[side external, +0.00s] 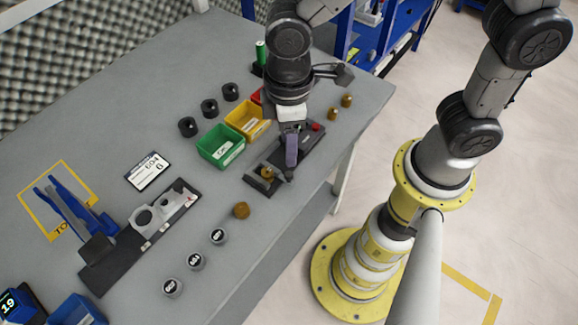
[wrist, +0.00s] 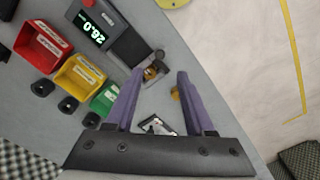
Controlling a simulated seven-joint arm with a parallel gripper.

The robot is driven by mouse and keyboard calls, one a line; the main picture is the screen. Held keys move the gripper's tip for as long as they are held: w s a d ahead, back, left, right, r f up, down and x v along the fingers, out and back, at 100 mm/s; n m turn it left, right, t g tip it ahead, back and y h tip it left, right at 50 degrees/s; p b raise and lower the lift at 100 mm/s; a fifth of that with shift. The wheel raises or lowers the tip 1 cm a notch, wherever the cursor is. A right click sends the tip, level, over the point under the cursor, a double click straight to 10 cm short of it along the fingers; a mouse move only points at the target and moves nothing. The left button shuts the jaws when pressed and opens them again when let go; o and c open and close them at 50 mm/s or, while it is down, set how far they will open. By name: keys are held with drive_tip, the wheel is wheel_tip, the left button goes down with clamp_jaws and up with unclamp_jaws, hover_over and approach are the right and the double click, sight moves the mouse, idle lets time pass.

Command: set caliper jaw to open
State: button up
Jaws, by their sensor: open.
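The caliper (side external: 309,145) is a dark bench gauge with a red button, near the table's right edge in the side view. In the wrist view the caliper (wrist: 126,46) shows a lit display that appears to read 26.0. A brass part (side external: 267,174) sits at its near end; the brass part (wrist: 152,71) also shows in the wrist view. My gripper (side external: 290,168) has purple fingers pointing down over the caliper, close to its near end. In the wrist view my gripper (wrist: 160,73) is open, its fingers apart with nothing held. Contact with the jaw cannot be told.
Green (side external: 220,146) and yellow (side external: 247,120) bins stand left of the caliper, with a red bin behind. A loose brass part (side external: 241,210) lies nearer.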

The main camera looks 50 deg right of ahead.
sight(289, 174)
wheel_tip(289, 174, down, 9)
drive_tip(key=shift+r, duration=0.1)
idle(0.4)
clamp_jaws()
idle(1.3)
